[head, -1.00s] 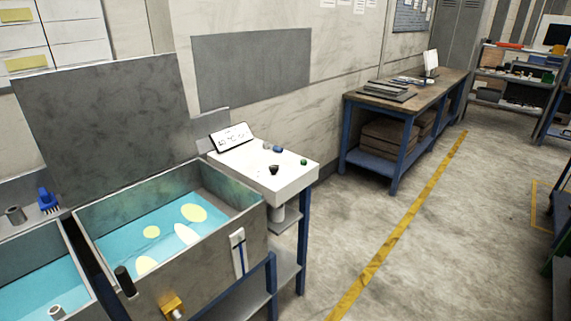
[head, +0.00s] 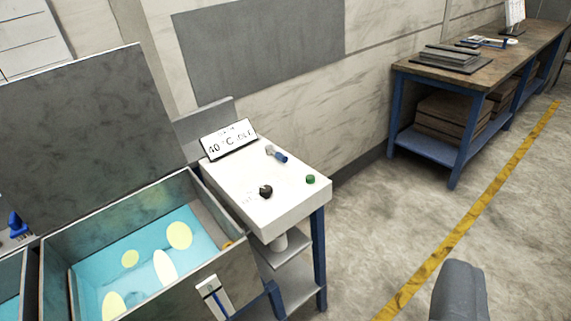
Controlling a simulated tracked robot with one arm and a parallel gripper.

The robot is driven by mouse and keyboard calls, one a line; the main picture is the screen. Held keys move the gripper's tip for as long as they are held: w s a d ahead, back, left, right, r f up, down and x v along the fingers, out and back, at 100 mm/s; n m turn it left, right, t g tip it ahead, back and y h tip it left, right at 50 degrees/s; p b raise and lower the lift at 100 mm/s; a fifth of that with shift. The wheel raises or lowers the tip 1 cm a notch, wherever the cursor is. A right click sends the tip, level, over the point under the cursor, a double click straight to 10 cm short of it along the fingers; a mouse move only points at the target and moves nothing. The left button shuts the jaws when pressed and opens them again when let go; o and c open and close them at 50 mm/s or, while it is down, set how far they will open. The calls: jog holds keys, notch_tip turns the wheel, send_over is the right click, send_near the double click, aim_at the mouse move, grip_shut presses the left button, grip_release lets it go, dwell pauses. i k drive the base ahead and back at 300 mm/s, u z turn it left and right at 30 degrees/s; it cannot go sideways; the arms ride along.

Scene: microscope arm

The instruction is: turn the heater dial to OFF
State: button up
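The heater dial is most likely the small black knob (head: 265,191) on the white control box (head: 290,212) in the middle of the head view. A tilted sign (head: 228,140) at the back of the box reads "40 °C" and what looks like "OFF". A green button (head: 310,179) and a blue-and-grey part (head: 277,154) are also on the box top. The dial's pointer direction is too small to tell. A dark grey rounded part, probably of my own arm, shows at the bottom right. My gripper's fingers are not seen.
An open metal tank (head: 52,245) with blue liquid and pale yellow ovals stands left of the box, its lid raised. A wooden workbench (head: 480,70) with blue legs stands at the right. The floor with a yellow line (head: 470,222) is clear between.

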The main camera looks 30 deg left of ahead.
aim_at(265, 191)
jog(key=u, duration=0.35)
jog(key=i, duration=1.05)
jog(key=u, duration=0.65)
